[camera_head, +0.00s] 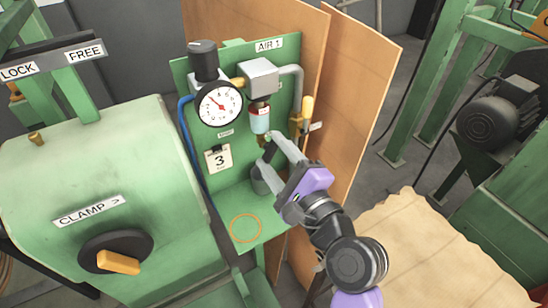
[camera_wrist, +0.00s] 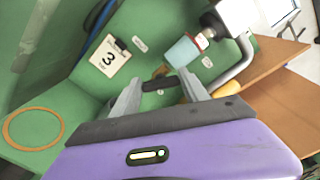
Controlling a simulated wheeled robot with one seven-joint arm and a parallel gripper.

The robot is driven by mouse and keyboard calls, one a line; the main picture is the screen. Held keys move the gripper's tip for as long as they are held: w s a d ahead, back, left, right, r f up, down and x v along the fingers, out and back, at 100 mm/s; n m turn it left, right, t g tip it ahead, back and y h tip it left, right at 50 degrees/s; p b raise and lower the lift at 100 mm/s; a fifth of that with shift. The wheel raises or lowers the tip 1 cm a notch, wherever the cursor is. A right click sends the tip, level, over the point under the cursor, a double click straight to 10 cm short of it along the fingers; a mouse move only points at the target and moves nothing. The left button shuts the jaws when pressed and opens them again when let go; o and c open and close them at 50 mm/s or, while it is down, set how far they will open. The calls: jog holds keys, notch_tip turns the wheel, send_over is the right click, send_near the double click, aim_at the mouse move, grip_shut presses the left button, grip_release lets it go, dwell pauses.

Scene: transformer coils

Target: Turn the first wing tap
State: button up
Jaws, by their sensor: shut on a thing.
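A black bar-like wing (camera_wrist: 168,83) spans between the two fingertips in the wrist view, and I take it for the wing tap. It also shows as a dark strip in the head view (camera_head: 269,152), below the air unit's bowl. My gripper (camera_head: 267,155) reaches in from the lower right, with its grey fingers on either end of this wing. In the wrist view my gripper (camera_wrist: 160,84) is shut on it. A brass fitting (camera_wrist: 161,71) shows just behind the wing. The tap's body is mostly hidden by the fingers.
A yellow-handled brass valve (camera_head: 306,108) stands close on the right. A card marked 3 (camera_head: 219,159) and an orange ring (camera_head: 245,229) are on the green panel and shelf.

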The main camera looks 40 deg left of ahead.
jog(key=n+b, duration=0.1)
jog(key=n, duration=0.1)
jog(key=n+b, duration=0.1)
jog(key=n, duration=0.1)
jog(key=n+b, duration=0.1)
jog(key=n, duration=0.1)
jog(key=shift+f, duration=0.25)
jog(key=shift+s, duration=0.1)
dwell(0.4)
jog(key=o, duration=1.4)
jog(key=shift+r, duration=0.1)
jog(key=b+v, duration=0.1)
jog(key=v, duration=0.6)
jog(key=shift+s+d, duration=0.15)
jog(key=shift+d, duration=0.25)
